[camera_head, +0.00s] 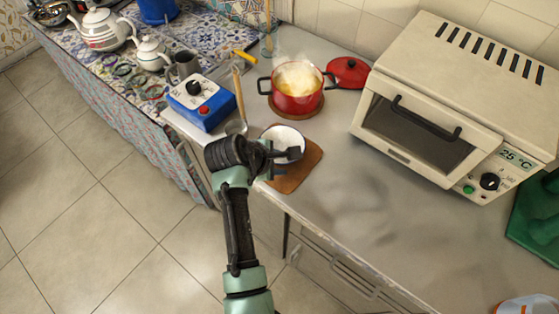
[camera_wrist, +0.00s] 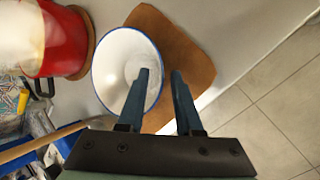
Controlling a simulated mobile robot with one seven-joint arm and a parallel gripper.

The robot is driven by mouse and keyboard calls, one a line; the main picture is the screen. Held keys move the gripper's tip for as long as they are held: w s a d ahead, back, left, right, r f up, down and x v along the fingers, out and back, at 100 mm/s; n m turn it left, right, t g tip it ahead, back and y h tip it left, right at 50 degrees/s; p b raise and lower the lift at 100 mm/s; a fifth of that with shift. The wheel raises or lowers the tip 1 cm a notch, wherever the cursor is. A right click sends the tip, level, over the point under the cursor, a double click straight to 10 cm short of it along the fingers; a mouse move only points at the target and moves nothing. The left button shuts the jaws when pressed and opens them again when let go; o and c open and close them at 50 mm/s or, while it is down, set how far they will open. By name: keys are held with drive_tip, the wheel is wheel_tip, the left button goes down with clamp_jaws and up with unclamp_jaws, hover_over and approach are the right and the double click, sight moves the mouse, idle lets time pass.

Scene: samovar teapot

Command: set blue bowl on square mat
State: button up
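The blue bowl (camera_head: 281,135), white inside with a blue rim, is at the counter's left edge, overlapping the far-left part of the brown square mat (camera_head: 302,172). In the wrist view the bowl (camera_wrist: 112,62) covers the left part of the mat (camera_wrist: 190,50). I cannot tell whether it rests fully on the mat. My gripper (camera_wrist: 160,85) is at the bowl's near rim. Its fingers are apart, one over the bowl's inside and one outside, with the rim between them and gaps showing. The bowl's underside is hidden.
A red pot (camera_head: 297,86) stands on a round brown mat behind the bowl, with a red lid (camera_head: 347,72) beside it. A blue box (camera_head: 201,102) and a ladle (camera_head: 237,126) are to the left. A toaster oven (camera_head: 440,110) stands right. The front counter is clear.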

drive_tip(key=v, duration=1.2)
drive_tip(key=w+r+m+t+y, duration=0.1)
drive_tip(key=w+r+m+t, duration=0.25)
drive_tip(key=r, duration=0.35)
drive_tip(key=w+r+m+t+y, duration=0.1)
drive_tip(key=w+r+m+t, duration=0.2)
drive_tip(key=r, duration=0.5)
wheel_tip(320, 180, up, 17)
drive_tip(key=w+d+m+t+y, duration=0.1)
drive_tip(key=d+m+t+y, duration=0.1)
drive_tip(key=m+t, duration=0.3)
drive_tip(key=s+d+r+m+t, duration=0.1)
drive_tip(key=s+r+m+t, duration=0.2)
drive_tip(key=r, duration=0.8)
drive_tip(key=s+d+r+m+t, duration=0.2)
drive_tip(key=s+r+t, duration=0.5)
drive_tip(key=s+r, duration=0.4)
drive_tip(key=shift+s+d+r+m+t+p, duration=0.25)
drive_tip(key=shift+s+r+m+t+p, duration=0.15)
drive_tip(key=shift+r+m, duration=0.15)
drive_tip(key=shift+o, duration=0.2)
